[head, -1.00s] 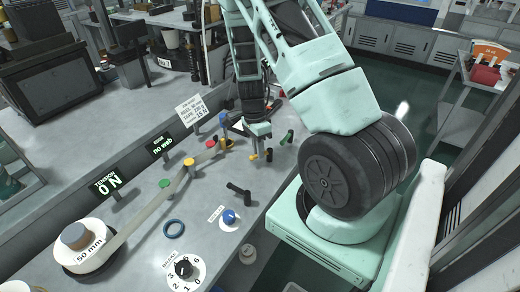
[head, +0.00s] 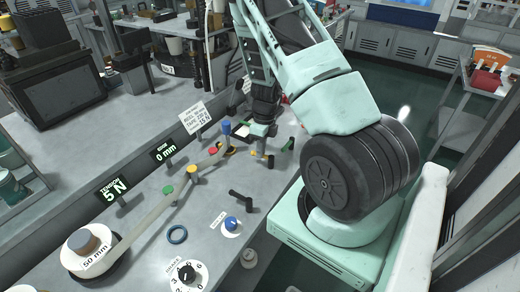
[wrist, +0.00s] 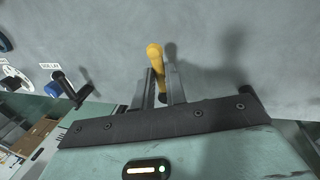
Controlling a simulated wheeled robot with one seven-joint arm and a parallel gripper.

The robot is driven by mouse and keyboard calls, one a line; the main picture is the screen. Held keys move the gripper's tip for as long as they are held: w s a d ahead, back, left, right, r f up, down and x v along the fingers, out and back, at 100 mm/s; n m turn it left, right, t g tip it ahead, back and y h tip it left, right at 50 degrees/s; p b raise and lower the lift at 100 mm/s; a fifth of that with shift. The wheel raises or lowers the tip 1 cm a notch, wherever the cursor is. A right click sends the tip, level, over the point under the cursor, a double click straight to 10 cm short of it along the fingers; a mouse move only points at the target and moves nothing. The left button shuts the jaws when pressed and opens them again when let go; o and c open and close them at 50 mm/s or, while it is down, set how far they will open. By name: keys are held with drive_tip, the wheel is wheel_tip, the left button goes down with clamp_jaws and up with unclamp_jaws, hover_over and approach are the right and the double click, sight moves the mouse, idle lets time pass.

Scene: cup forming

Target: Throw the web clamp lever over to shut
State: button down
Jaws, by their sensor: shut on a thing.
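In the wrist view, a yellow-handled lever (wrist: 154,58) stands between the two fingers of my gripper (wrist: 160,88), which is shut on it. I take it for the web clamp lever. Its yellow end sticks out past the fingertips, and its base is hidden. In the head view my gripper (head: 262,151) is low over the bench at the far end of the tape path. The lever is small there and mostly hidden by the fingers. The pale tape (head: 150,215) runs from the 50 mm roll (head: 86,248) past several coloured-topped posts toward the gripper.
The tension display (head: 115,191) reads 5 N and the edge display (head: 163,153) reads 0 mm. A green-tipped black lever (head: 288,145) stands close right of my gripper. A black handle (head: 240,195), blue knob (head: 231,222) and numbered dial (head: 187,273) are nearer.

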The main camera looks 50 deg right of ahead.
drive_tip(key=shift+d+m, duration=0.35)
drive_tip(key=shift+m, duration=0.55)
drive_tip(key=c, duration=1.4)
unclamp_jaws()
drive_tip(key=shift+c, duration=0.2)
drive_tip(key=d+r, duration=0.3)
drive_tip(key=r, duration=1.4)
drive_tip(key=shift+d+b, duration=0.2)
drive_tip(key=shift+b, duration=0.2)
drive_tip(key=shift+r, duration=0.1)
